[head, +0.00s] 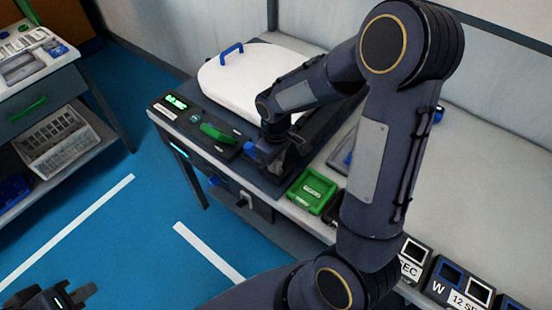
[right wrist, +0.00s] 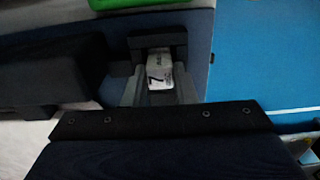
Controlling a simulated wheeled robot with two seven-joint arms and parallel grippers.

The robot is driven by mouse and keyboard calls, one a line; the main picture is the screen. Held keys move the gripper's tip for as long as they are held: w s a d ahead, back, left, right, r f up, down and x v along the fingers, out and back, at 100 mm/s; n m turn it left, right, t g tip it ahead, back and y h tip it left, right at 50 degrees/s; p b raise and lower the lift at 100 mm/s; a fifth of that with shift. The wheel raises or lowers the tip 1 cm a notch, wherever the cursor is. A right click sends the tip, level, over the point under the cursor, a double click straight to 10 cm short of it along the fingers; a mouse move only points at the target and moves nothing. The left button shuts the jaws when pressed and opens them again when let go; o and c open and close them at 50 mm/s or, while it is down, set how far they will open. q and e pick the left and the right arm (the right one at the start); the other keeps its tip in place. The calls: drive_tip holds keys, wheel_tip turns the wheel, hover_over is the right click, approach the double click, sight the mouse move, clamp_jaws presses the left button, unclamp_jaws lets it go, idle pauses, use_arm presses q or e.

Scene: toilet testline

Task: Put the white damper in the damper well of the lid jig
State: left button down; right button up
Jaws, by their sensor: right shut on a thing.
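The lid jig (head: 190,125) is a dark fixture on the bench, with a white lid (head: 245,80) with a blue handle lying on it. My right gripper (head: 272,158) is low over the jig's front right part, beside a blue piece (head: 250,149). In the right wrist view my right gripper (right wrist: 158,92) is shut on a small white piece with dark print (right wrist: 159,70), which I take for the white damper. A dark block is just beyond it. The damper well cannot be made out. My left gripper (head: 75,298) is at the lower left, away from the bench, its jaws unclear.
A green handle (head: 218,133) and a lit green display (head: 177,101) are on the jig's front. A green tray (head: 312,190) lies right of the jig. Labelled boxes (head: 460,285) stand at the lower right. A side cart (head: 45,90) stands left; blue floor is free between.

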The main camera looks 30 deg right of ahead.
drive_tip(key=shift+f, duration=0.15)
drive_tip(key=o, duration=1)
wheel_tip(320, 180, up, 11)
drive_tip(key=s+a+r+m+t+y, duration=0.1)
drive_tip(key=s+m+t, duration=0.1)
drive_tip(key=s, duration=0.3)
drive_tip(key=s+a+r+m+t+y, duration=0.1)
drive_tip(key=s+r+m, duration=0.1)
drive_tip(key=s, duration=0.4)
drive_tip(key=s+a+r+m+t+y, duration=0.1)
drive_tip(key=s+a+m+t, duration=0.1)
drive_tip(key=s, duration=0.4)
drive_tip(key=shift+a+r+t+y+p, duration=0.1)
drive_tip(key=shift+r+t+y+p, duration=0.2)
drive_tip(key=shift+y, duration=0.1)
